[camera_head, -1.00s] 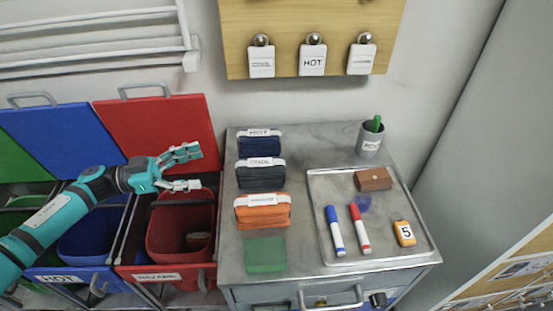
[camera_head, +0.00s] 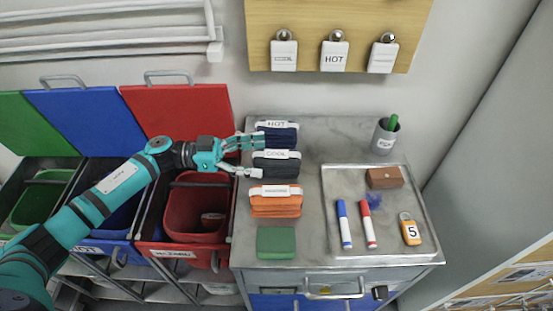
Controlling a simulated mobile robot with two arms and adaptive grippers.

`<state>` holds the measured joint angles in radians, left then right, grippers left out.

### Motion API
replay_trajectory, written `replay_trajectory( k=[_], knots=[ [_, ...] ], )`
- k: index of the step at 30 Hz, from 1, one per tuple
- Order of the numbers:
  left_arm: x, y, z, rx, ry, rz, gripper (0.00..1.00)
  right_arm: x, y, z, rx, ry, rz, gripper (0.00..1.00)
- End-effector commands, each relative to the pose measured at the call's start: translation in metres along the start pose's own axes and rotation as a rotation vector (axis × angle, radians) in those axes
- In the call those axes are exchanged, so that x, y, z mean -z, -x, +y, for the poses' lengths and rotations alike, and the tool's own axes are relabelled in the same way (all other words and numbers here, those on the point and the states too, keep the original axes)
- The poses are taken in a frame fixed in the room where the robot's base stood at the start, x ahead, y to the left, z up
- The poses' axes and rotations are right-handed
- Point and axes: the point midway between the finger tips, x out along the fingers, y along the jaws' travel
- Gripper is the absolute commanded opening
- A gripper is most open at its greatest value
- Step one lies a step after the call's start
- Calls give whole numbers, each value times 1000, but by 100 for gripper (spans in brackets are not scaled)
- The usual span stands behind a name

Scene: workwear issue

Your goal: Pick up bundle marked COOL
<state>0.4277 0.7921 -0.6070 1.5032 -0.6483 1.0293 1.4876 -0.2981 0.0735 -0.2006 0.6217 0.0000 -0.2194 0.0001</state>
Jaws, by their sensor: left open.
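The bundle marked COOL (camera_head: 277,168) is dark grey with a white labelled band and lies on the grey cabinet top. It is second from the back in a column of bundles. My left gripper (camera_head: 260,157) is open at its left end, one finger on the far side and one on the near side. I cannot tell whether the fingers touch it. The far finger lies close to the dark blue bundle marked HOT (camera_head: 281,139). My right gripper is not in view.
An orange bundle (camera_head: 275,207) and a green block (camera_head: 276,243) lie nearer on the cabinet top (camera_head: 309,230). To the right is a metal tray (camera_head: 388,242) with markers, a brown pouch and a padlock. A grey cup (camera_head: 384,138) stands behind. A red bin (camera_head: 188,235) is at left.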

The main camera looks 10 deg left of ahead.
Motion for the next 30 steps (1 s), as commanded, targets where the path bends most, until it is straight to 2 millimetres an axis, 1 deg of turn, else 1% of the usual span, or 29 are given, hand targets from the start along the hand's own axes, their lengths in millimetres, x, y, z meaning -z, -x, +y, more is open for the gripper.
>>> replay_trajectory(
  k=[6,9,13,19,20,30],
  knots=[
    [2,-31,-4,-2,0,5,79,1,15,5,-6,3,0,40],
    [0,-43,-4,-1,0,3,79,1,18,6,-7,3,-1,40],
    [-2,-51,-4,-1,-1,1,79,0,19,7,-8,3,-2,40],
    [-2,-51,-4,0,0,0,79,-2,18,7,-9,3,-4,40],
    [-2,-51,-4,0,0,0,76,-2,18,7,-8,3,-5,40],
    [-2,-51,-4,0,0,0,32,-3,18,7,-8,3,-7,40]
  ],
)
